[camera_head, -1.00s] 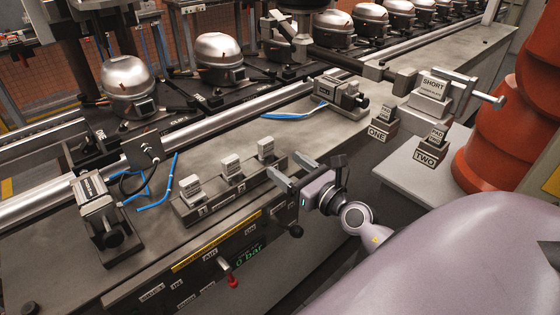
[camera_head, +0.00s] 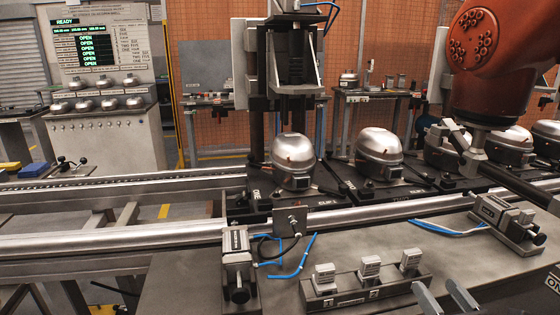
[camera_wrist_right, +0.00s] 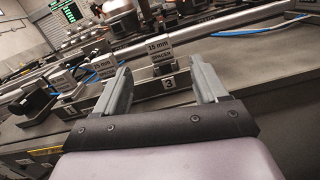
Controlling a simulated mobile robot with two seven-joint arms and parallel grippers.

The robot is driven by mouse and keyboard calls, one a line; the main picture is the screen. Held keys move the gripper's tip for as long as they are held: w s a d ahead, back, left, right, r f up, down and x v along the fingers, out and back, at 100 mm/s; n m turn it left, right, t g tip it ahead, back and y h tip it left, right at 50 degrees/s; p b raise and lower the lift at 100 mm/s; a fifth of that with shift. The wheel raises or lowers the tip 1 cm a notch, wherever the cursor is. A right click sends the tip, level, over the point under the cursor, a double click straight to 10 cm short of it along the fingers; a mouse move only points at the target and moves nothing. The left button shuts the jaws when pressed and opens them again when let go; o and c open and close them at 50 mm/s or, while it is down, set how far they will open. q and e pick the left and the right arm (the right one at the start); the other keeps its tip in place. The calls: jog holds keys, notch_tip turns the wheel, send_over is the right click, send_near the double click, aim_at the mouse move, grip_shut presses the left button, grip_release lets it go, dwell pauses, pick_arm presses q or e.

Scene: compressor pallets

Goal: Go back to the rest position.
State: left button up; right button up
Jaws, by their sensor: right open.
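My right gripper (camera_head: 436,286) shows only by its finger ends at the bottom right of the head view. Its fingers are apart and empty. In the right wrist view the open gripper (camera_wrist_right: 160,66) faces the spacer rack (camera_wrist_right: 150,90), with the 18 mm spacer (camera_wrist_right: 160,52) beyond and between the fingertips. In the head view the rack (camera_head: 345,296) holds three small grey spacers, the left (camera_head: 324,275), middle (camera_head: 369,268) and right (camera_head: 410,261). The fingers are just right of the rack and appear apart from it. My left gripper is not in view.
Compressors (camera_head: 293,160) stand on dark plates along the line behind a steel rail (camera_head: 150,236). A clamp (camera_head: 236,262) with blue hoses is left of the rack, another clamp (camera_head: 505,218) is right. An orange robot arm (camera_head: 492,60) hangs at upper right. A readout panel (camera_head: 100,50) stands behind.

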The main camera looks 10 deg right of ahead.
jog(key=s+d+r+m+h, duration=0.15)
jog(key=m+h, duration=0.25)
jog(key=m, duration=0.4)
jog(key=s+d+r+m+h, duration=0.1)
jog(key=s+m+h, duration=0.25)
jog(key=m, duration=0.45)
jog(key=s+f+m+g+h, duration=0.2)
jog(key=s+f+m+g, duration=0.3)
jog(key=m, duration=0.5)
jog(key=s+a+f+m+g+y, duration=0.7)
jog(key=s+a+f+g+y, duration=0.25)
jog(key=s+a, duration=0.45)
jog(key=w+a+f+t+y+p, duration=0.1)
jog(key=w+a+f+t+p, duration=0.2)
jog(key=w, duration=0.5)
jog(key=shift+a+f+t+p, duration=0.2)
jog(key=shift+f+t+p, duration=0.35)
jog(key=shift+t+p, duration=0.9)
